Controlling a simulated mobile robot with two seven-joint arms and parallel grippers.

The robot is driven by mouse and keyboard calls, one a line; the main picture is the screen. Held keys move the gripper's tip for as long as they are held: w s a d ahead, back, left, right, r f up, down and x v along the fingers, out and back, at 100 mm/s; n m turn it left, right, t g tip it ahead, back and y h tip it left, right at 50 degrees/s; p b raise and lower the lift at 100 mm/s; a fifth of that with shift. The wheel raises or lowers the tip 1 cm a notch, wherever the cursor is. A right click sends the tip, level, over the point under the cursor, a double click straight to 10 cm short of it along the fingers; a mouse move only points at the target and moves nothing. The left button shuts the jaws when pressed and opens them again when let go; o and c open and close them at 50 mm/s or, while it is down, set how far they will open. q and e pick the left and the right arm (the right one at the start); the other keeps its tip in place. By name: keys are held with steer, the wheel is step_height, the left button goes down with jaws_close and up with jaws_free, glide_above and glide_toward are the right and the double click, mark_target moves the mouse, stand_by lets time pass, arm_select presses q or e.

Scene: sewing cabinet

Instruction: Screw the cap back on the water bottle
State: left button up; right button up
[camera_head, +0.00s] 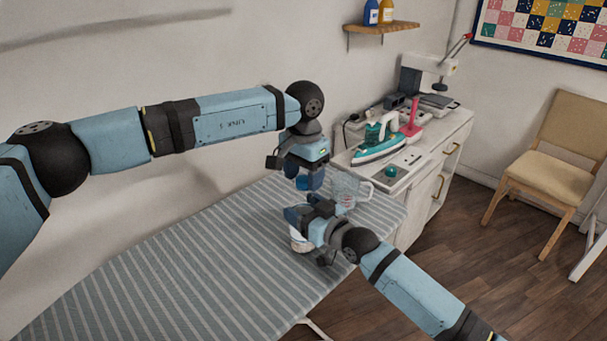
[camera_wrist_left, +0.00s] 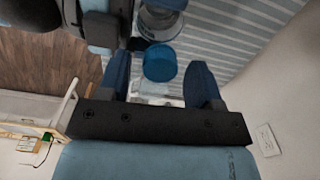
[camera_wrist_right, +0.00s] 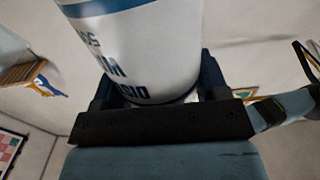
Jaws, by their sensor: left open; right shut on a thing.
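A white bottle (camera_head: 300,243) with blue print stands upright at the ironing board's near edge. My right gripper (camera_head: 305,213) is shut around it, and the bottle fills the space between the fingers in the right wrist view (camera_wrist_right: 150,50). The blue cap (camera_wrist_left: 160,62) is at the bottle's top end, between the fingers of my left gripper (camera_wrist_left: 160,78). The left gripper (camera_head: 304,178) is open and points down from above, with a gap on both sides of the cap. I cannot tell whether the cap is seated on the neck.
A clear jug (camera_head: 346,188) stands on the striped ironing board (camera_head: 180,260) close to both grippers. A white cabinet (camera_head: 425,165) with a teal iron (camera_head: 380,141) is behind. A wooden chair (camera_head: 545,170) is at the right. The board's left part is clear.

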arm_select(q)
steer(key=shift+r, duration=2.25)
steer(key=shift+c, duration=0.3)
